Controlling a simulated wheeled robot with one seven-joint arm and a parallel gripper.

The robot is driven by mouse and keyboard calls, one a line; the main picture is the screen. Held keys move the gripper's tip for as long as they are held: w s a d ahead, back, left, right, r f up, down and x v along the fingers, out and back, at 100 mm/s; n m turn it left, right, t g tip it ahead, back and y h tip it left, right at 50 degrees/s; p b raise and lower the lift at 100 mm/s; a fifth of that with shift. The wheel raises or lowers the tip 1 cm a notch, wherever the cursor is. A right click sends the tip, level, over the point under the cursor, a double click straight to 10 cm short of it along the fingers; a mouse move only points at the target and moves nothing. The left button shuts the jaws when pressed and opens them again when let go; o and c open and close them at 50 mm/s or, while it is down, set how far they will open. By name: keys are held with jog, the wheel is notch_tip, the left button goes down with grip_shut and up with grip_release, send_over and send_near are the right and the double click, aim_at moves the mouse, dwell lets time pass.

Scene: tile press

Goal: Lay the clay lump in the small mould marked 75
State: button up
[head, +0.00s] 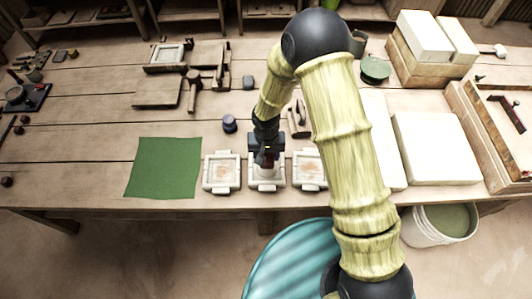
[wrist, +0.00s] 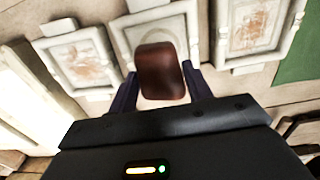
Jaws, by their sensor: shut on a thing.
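My gripper (head: 267,156) is above the middle mould (head: 267,185) of a row of three pale moulds at the table's front edge. In the wrist view its fingers (wrist: 160,88) are shut on a reddish-brown clay lump (wrist: 161,70), which hides part of the middle mould (wrist: 168,30) behind it. The left mould (head: 221,174) and the right mould (head: 307,167) have brownish stains inside; my arm partly covers the right one. I cannot read any number marks, so I cannot tell which mould is 75. Whether the lump touches the mould is unclear.
A green cloth (head: 163,168) lies left of the moulds. Large white slabs (head: 437,148) lie to the right. A small dark blue pot (head: 229,123) stands behind the left mould. Wooden tools and a board (head: 157,92) lie further back. A white bucket (head: 437,226) stands below the front edge.

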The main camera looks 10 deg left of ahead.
aim_at(267, 159)
jog(key=shift+w+f+b, duration=0.1)
jog(key=shift+f+b, duration=1.55)
jog(key=shift+f, duration=0.95)
jog(key=o, duration=1.2)
notch_tip(267, 159, up, 18)
jog(key=shift+a+f+b, duration=0.1)
jog(key=shift+f+b, duration=0.15)
jog(key=shift+b, duration=0.05)
